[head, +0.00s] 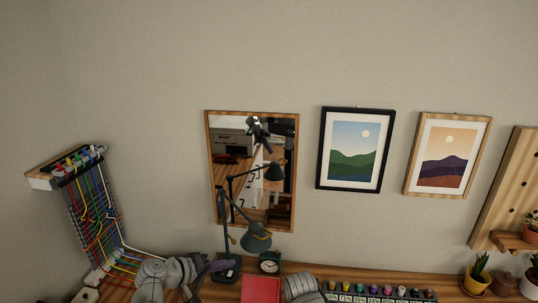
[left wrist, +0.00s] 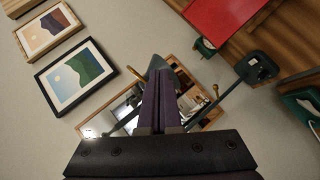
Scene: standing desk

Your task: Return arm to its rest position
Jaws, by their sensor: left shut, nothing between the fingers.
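My left gripper (head: 222,265) is low in the head view, left of the middle, over the back of the desk near the lamp base. Its dark purple fingers (left wrist: 158,90) point up the left wrist view and are pressed together, with nothing between them. The grey links of my left arm come in from the lower left. A grey piece of my other arm shows at the bottom middle of the head view, but the right gripper is not visible.
A dark desk lamp (head: 256,240) stands close to the left gripper, before a wood-framed mirror (head: 209,160). A green clock (head: 269,263) and a red book (head: 260,290) are to the right. A cable panel (head: 85,205) is at left. The wall above is clear.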

